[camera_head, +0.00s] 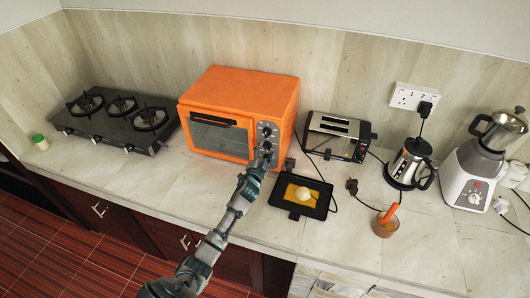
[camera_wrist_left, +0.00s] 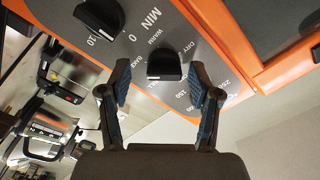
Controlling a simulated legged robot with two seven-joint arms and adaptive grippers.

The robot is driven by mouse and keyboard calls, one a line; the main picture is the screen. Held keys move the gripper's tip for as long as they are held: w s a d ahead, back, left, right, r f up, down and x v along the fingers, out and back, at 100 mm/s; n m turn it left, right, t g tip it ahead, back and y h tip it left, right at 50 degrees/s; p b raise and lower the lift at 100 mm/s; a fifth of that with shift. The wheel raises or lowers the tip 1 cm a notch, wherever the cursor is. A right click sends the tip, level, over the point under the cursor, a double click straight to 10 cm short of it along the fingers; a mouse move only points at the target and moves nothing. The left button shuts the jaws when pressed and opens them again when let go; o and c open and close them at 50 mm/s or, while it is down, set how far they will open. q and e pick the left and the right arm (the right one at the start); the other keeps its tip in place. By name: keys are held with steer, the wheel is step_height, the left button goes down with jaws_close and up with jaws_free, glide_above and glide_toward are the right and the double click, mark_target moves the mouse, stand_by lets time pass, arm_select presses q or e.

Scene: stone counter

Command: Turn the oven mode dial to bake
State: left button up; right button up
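The orange oven (camera_head: 235,112) stands on the counter with its control panel on its right front. In the left wrist view, a black dial (camera_wrist_left: 164,66) has words such as WARM and DRY printed around it, and one partly hidden word that looks like BAKE. My left gripper (camera_head: 264,160) is at the panel in the head view. In the left wrist view my left gripper (camera_wrist_left: 161,94) is open, one finger on each side of this dial, with gaps showing. Its exact pointer setting is hard to read. My right gripper is not in view.
A timer dial (camera_wrist_left: 100,18) sits beside the mode dial, and temperature numbers lie near one finger. A black tray (camera_head: 301,207) with a pale round item lies close to my arm. A toaster (camera_head: 335,135), kettle (camera_head: 408,165) and blender (camera_head: 470,170) stand right; a stove (camera_head: 117,118) left.

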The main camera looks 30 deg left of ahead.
arm_select(q)
steer(key=v, duration=1.2)
steer(key=shift+a+f, duration=0.1)
